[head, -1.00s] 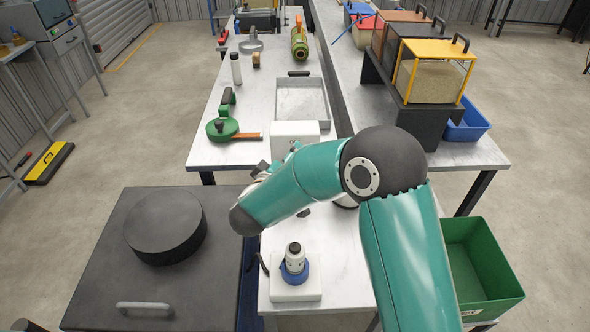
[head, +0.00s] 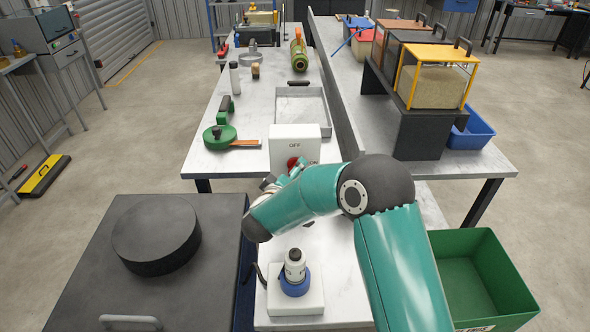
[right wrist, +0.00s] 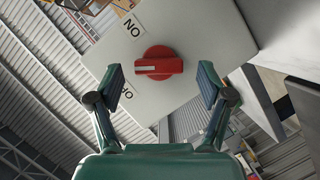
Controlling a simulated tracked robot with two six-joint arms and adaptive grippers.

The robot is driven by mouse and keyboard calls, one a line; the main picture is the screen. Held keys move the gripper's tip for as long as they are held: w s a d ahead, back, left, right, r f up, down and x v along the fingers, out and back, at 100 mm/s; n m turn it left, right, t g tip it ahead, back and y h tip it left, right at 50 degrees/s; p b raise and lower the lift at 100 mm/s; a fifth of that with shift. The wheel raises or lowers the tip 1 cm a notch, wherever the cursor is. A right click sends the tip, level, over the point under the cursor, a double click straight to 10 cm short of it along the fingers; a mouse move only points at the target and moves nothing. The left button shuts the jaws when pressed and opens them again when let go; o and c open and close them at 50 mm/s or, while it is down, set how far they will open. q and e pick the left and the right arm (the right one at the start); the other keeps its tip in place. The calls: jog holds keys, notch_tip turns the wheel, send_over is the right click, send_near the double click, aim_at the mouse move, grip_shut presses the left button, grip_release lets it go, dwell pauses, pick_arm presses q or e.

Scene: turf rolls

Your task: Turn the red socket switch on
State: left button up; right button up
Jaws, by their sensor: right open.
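The red socket switch (head: 293,163) is a red rotary knob on the front of a white box (head: 308,133). OFF is printed above the knob and ON to its right in the head view. In the right wrist view the knob (right wrist: 158,63) has a white mark on its left end, pointing between the two labels. My right gripper (right wrist: 161,75) is open, with one finger on each side of the knob and gaps to both. In the head view this gripper (head: 277,182) is partly hidden by my arm, just in front of the box. My left gripper is out of view.
A white socket with a blue-collared plug (head: 294,272) stands in front of the box. A green tape tool (head: 219,137) and a metal tray (head: 301,108) lie behind. A green bin (head: 478,275) is at right, a dark cabinet (head: 100,250) at left.

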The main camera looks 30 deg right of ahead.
jog(key=shift+x, duration=0.95)
